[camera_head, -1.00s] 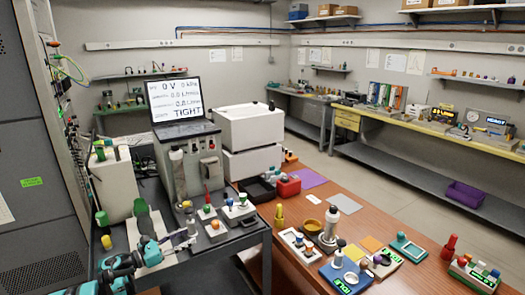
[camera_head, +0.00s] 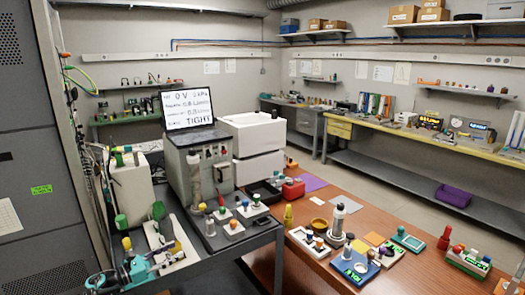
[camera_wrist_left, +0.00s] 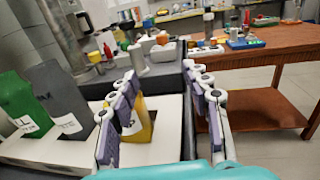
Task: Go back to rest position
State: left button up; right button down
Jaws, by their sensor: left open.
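My left gripper (camera_head: 174,258) is at the lower left of the head view, low over the white tray (camera_head: 158,239) on the dark bench. My right gripper does not show in either view.
The dark bench carries a screen (camera_head: 188,109) reading TIGHT and several small capped parts. A brown table (camera_head: 340,210) with coloured trays stands to the right. A tall grey cabinet (camera_head: 40,150) is close on the left. Floor shows between the table and the back benches.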

pick_arm(q)
notch_tip(320, 180, up, 20)
jog(key=w+d+n+t+y, duration=0.15)
jog(key=n+t+y, duration=0.45)
jog(key=n, duration=0.6)
jog(key=s+r+n+t+y, duration=0.2)
jog(key=s+r+n+y, duration=0.2)
jog(key=r+n+y, duration=0.65)
jog(key=s+d+f+n+g+h, duration=0.1)
jog(key=s+d+f+n+g, duration=0.3)
jog(key=s+f+n, duration=0.3)
jog(key=s+d+f+n+g+h, duration=0.1)
jog(key=s+d+f+n+g, duration=0.3)
jog(key=s+f+n, duration=0.4)
jog(key=s+d+f+n+g+h, duration=0.1)
jog(key=s+d+f+n+g, duration=0.4)
jog(key=s+f, duration=0.9)
jog(key=s+n, duration=0.3)
jog(key=s, duration=0.4)
jog(key=shift+d, duration=0.2)
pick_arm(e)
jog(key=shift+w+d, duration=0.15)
pick_arm(q)
jog(key=shift+r, duration=0.1)
